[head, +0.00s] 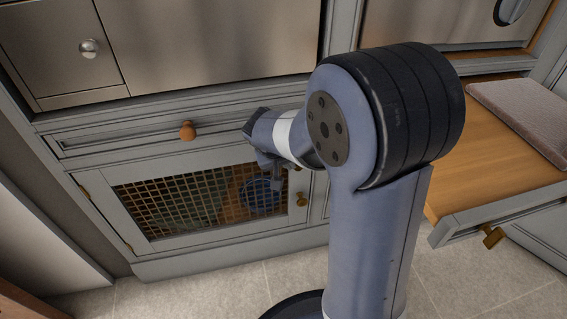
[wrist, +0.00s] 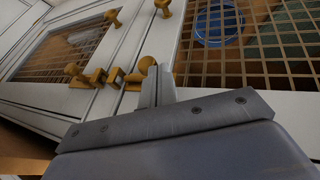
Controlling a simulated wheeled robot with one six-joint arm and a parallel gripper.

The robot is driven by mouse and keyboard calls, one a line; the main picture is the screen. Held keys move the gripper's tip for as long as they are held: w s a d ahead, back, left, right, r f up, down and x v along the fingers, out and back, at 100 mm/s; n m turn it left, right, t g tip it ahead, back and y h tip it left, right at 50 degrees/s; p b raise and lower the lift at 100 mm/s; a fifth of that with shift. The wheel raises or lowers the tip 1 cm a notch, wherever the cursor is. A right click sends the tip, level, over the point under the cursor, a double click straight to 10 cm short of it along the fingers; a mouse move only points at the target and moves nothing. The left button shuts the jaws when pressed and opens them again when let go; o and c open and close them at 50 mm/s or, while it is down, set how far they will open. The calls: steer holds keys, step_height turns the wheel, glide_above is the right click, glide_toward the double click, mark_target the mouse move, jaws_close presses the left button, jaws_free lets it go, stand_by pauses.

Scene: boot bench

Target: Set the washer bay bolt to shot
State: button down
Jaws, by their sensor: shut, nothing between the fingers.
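A brass bolt (wrist: 95,77) shows in the wrist view as several brass pieces in a row beside the seam between two mesh-fronted doors. I cannot tell how far the bolt is slid. My gripper (wrist: 155,86) is shut and empty, just right of the bolt; whether it touches is unclear. In the head view my gripper (head: 276,184) is in front of the mesh door (head: 210,196), and my arm hides the cabinet behind it.
Brass door knobs (wrist: 112,17) stand near the seam. A blue round item (wrist: 214,22) is behind the right mesh. A drawer with an orange knob (head: 187,131) is above the mesh door. A wooden bench top (head: 470,150) with a cushion (head: 525,118) juts out at right. Tiled floor is clear.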

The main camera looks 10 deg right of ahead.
steer(key=d, duration=0.3)
steer(key=shift+d, duration=0.2)
steer(key=shift+r, duration=0.1)
stand_by(0.4)
